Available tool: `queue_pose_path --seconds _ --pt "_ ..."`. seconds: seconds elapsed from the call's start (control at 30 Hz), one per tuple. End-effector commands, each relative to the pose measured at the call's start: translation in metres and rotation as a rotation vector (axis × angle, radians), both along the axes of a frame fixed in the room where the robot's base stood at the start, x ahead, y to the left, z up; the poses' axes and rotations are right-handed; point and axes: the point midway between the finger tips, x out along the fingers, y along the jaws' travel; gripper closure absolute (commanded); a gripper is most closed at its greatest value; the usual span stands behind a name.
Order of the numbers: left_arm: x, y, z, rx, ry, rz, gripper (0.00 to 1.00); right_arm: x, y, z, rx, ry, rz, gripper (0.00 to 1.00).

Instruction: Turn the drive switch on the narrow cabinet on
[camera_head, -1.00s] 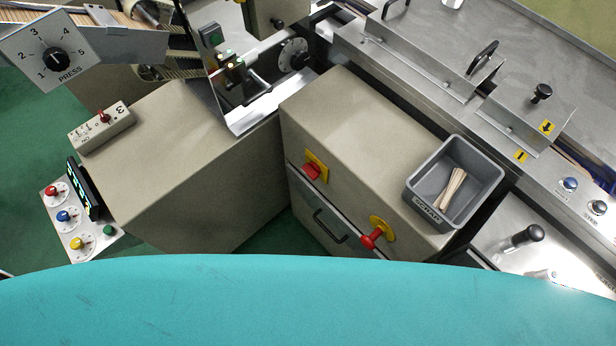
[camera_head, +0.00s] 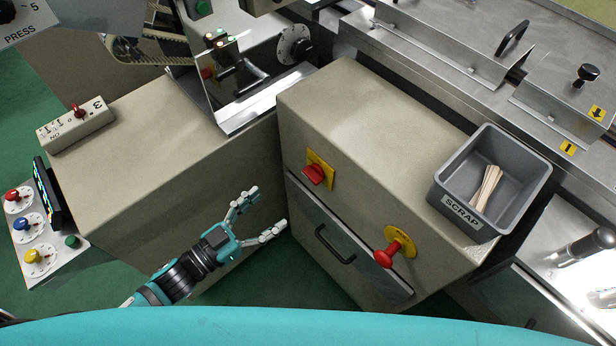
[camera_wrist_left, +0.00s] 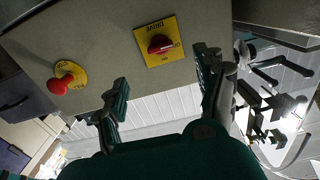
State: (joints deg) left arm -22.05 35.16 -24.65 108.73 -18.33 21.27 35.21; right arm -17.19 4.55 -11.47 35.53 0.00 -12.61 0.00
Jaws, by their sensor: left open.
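The drive switch is a red knob (camera_head: 314,174) on a square yellow plate (camera_head: 322,165), on the front of the narrow beige cabinet (camera_head: 350,110). In the left wrist view the red knob (camera_wrist_left: 160,44) sits on its yellow plate marked DRIVE (camera_wrist_left: 152,60), beyond and between my fingers. My left gripper (camera_head: 267,210) is open and empty, to the left of the cabinet front and apart from the switch. It also shows in the left wrist view (camera_wrist_left: 163,78). My right gripper is not in view.
A red mushroom button (camera_head: 387,256) on a yellow disc sits lower right on the cabinet front, with a drawer handle (camera_head: 334,245) between. A grey SCRAP bin (camera_head: 448,188) with sticks stands on top. A wider beige cabinet (camera_head: 150,160) with a selector box (camera_head: 76,125) is left.

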Motion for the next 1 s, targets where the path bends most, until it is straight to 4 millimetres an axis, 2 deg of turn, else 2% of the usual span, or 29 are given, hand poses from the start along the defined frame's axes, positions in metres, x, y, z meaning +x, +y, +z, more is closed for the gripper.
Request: queue_pose_path --seconds 0.2,0.5,0.7,1.0 --pt "0.037 -0.036 0.002 -0.001 -0.004 0.001 0.29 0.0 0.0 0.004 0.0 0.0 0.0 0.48" --pt "0.075 -0.075 0.001 0.0 -0.001 0.002 0.29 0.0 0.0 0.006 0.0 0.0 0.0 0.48" --pt "0.087 -0.086 0.0 0.001 0.001 0.002 0.29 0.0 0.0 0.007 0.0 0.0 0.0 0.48" --pt "0.088 -0.087 -0.001 0.001 0.001 0.002 0.29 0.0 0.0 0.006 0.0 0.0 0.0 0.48"
